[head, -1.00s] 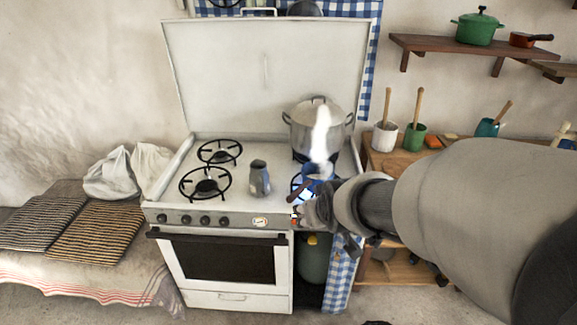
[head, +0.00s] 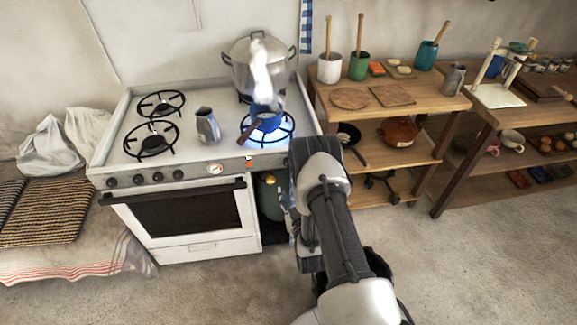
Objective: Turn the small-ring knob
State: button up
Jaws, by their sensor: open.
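The white stove's front panel (head: 200,169) carries several dark knobs (head: 134,180) in a row at its left. A round dial (head: 214,169) sits right of them. A small orange-and-white piece (head: 249,162) shows near the panel's right end; I cannot tell whether it is a knob. No marking shows which knob is the small-ring one. My gripper (head: 293,218) is open beside the stove's right front corner, low and apart from the knobs, partly hidden by my own arm. Its fingertips are hard to make out.
A blue pan (head: 262,116) stands over a blue flame on the front right burner. A steel pot (head: 256,62) is behind it, and a grey jug (head: 207,126) is mid-stove. Wooden shelves (head: 450,98) stand right. The floor (head: 480,270) is clear.

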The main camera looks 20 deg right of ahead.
aim_at(288, 162)
jog(key=d+f+b+x, duration=0.1)
jog(key=b+x, duration=0.4)
jog(key=x, duration=0.9)
jog(key=shift+t+h, duration=0.3)
jog(key=shift+t, duration=0.1)
jog(key=shift+s+f, duration=0.1)
jog(key=shift+c, duration=0.4)
jog(key=c, duration=1)
